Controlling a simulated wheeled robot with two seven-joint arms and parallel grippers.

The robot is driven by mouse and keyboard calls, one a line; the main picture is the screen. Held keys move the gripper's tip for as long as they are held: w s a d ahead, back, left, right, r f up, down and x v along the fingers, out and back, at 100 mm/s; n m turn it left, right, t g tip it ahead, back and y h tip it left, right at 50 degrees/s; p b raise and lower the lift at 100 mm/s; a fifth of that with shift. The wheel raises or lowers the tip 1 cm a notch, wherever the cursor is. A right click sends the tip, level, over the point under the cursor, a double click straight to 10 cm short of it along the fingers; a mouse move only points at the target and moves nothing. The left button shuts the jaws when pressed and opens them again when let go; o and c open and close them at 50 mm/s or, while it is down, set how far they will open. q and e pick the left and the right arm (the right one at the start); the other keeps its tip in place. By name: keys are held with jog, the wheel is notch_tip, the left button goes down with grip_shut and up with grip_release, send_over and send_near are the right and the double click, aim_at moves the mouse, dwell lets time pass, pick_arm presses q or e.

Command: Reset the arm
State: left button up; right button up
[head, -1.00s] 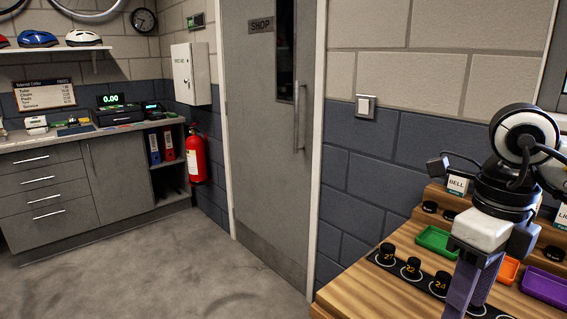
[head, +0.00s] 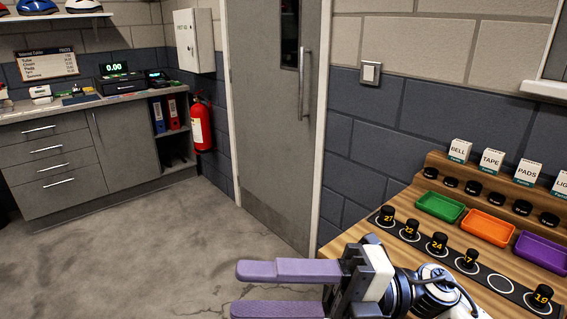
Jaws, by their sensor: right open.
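My right gripper (head: 239,290) shows at the bottom middle, with its arm coming in from the lower right. Its two purple fingers point left over the grey floor. They are apart, with nothing between them, so it is open and empty. The lower finger is partly cut off by the bottom edge. The gripper is in front of and left of the wooden bench (head: 408,262), clear of the knobs and trays in the picture. My left gripper is not in view.
On the bench stand several numbered black knobs on a dark strip (head: 415,238), a green tray (head: 440,206), an orange tray (head: 487,227) and a purple tray (head: 543,252). Labelled boxes (head: 492,160) line the back step. A grey door (head: 275,120) and open floor lie left.

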jog(key=w+d+f+m+t+h, duration=0.25)
jog(key=w+f+m+t, duration=0.2)
jog(key=m+t, duration=0.5)
jog(key=w+d+f+m+t+h, duration=0.1)
jog(key=w+d+f+m+t, duration=0.3)
jog(key=m+t, duration=0.5)
jog(key=d+f+m+h, duration=0.4)
jog(key=f+m+h, duration=0.15)
jog(key=f, duration=0.25)
jog(key=d+f+m+h, duration=0.35)
jog(key=f+m, duration=0.25)
jog(key=f, duration=0.2)
jog(key=s+d+f+m+g+h, duration=0.2)
jog(key=s+f+g, duration=0.2)
jog(key=s+f, duration=0.4)
jog(key=s+d+f+m+g+h, duration=0.3)
jog(key=s+f, duration=0.6)
jog(key=f, duration=0.2)
jog(key=shift+s+d+f+m+g, duration=0.15)
jog(key=shift+d+f+m+g, duration=0.1)
jog(key=shift+m+g, duration=0.1)
